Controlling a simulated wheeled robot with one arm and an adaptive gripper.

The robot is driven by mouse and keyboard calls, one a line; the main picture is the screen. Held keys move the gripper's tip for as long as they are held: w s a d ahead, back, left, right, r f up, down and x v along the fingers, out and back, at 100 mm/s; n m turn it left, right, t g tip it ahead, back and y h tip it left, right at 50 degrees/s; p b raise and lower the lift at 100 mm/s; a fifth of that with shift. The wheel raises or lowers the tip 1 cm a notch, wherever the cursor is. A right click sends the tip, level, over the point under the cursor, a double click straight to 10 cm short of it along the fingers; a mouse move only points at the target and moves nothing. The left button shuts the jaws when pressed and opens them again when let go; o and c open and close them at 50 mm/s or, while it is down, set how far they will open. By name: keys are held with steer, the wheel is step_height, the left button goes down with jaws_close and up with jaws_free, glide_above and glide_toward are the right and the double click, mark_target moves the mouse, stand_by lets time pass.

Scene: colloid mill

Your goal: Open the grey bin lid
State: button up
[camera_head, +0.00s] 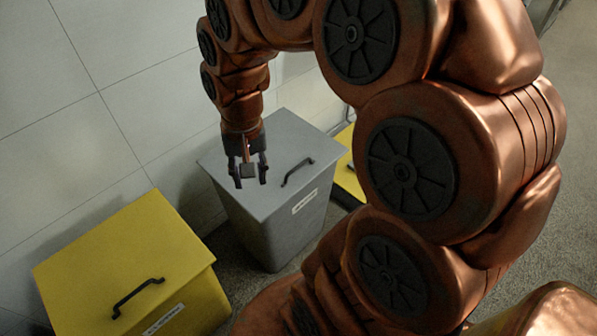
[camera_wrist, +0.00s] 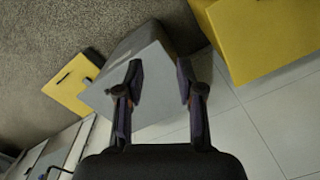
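The grey bin (camera_head: 283,219) stands against the tiled wall, and its grey lid (camera_head: 273,144) is shut. A dark bar handle (camera_head: 297,171) is on the lid's front part, with a white label below on the bin's front. My gripper (camera_head: 250,178) points down over the left part of the lid, to the left of the handle and apart from it. Its exact height above the lid is hard to tell. In the wrist view my gripper (camera_wrist: 160,76) has its two fingers spread with nothing held between them. The grey bin (camera_wrist: 150,62) shows behind and beside the fingers.
A yellow bin (camera_head: 125,262) with a shut lid and dark handle stands at the front left. Another yellow bin (camera_head: 349,180) is partly hidden behind my arm at the right. The tiled wall (camera_head: 60,130) is close behind the bins. Grey floor lies in front of the grey bin.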

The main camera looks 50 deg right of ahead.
steer(key=w+d+f+m+t+b, duration=0.1)
steer(key=w+d+f+m+b, duration=0.5)
steer(key=d+f, duration=0.4)
steer(key=m+t+b, duration=0.1)
steer(key=m+b, duration=0.4)
steer(key=m, duration=0.1)
glide_toward(299, 165)
steer(key=shift+h, duration=0.3)
steer(key=shift+w+a+f+b, duration=0.1)
steer(key=shift+w+f+b, duration=0.1)
steer(key=shift+f, duration=1.15)
steer(key=shift+w+a+f+b, duration=0.1)
steer(key=shift+w+f, duration=0.1)
steer(key=shift+f, duration=1.15)
steer(key=shift+w+a+f+b, duration=0.1)
steer(key=shift+w+f+b, duration=0.1)
steer(key=shift+f, duration=1.15)
jaws_close()
